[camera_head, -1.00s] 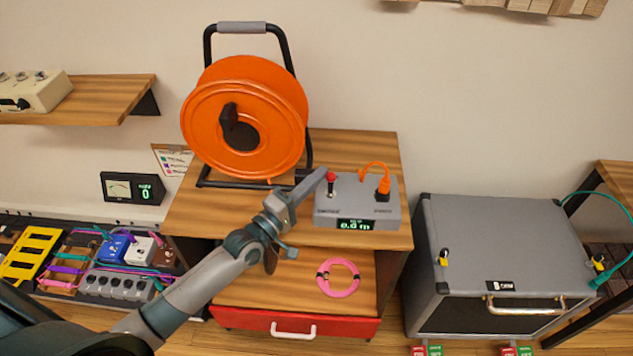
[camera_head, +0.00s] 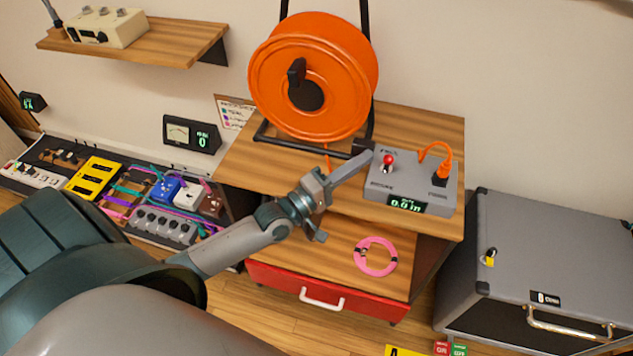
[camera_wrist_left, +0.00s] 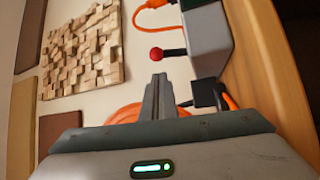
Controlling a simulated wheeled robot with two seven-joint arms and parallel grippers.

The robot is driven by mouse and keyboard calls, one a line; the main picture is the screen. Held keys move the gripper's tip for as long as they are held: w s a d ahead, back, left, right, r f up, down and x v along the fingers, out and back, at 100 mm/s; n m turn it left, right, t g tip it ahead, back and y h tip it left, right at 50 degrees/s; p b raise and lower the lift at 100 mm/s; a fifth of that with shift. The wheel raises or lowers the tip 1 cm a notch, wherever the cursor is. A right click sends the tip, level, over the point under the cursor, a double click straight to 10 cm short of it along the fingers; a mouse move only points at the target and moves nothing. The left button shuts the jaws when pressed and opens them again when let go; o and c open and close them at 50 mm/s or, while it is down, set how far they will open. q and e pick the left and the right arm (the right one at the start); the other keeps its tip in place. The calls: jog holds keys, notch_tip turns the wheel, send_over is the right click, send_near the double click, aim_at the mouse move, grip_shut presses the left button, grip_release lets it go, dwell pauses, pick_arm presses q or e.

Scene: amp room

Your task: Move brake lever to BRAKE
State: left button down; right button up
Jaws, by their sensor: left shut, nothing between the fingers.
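A grey control box (camera_head: 418,198) with a small green display stands on the wooden cabinet top. A short lever with a red knob (camera_head: 389,159) stands up from its left part; the labels beside it are too small to read surely. In the left wrist view the red knob (camera_wrist_left: 156,54) is just beyond the fingertips. My left gripper (camera_head: 366,157) is shut and empty, its tips just left of the knob with a small gap. The closed fingers (camera_wrist_left: 158,80) also show in the left wrist view. My right gripper is out of view.
An orange cable reel (camera_head: 313,75) on a black frame stands behind my left gripper. An orange cable plugs into the box's right part. A pink cable ring (camera_head: 376,256) lies on the lower shelf above a red drawer (camera_head: 330,290). A grey amp case (camera_head: 545,250) stands at right.

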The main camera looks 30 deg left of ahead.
pick_arm(q)
jog(key=b+v, duration=0.2)
jog(key=v, duration=1.1)
jog(key=shift+b, duration=0.4)
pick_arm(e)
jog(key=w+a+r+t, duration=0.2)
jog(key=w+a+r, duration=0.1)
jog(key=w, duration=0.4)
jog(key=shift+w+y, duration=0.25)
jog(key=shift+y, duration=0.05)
pick_arm(q)
jog(key=shift+s+d, duration=0.1)
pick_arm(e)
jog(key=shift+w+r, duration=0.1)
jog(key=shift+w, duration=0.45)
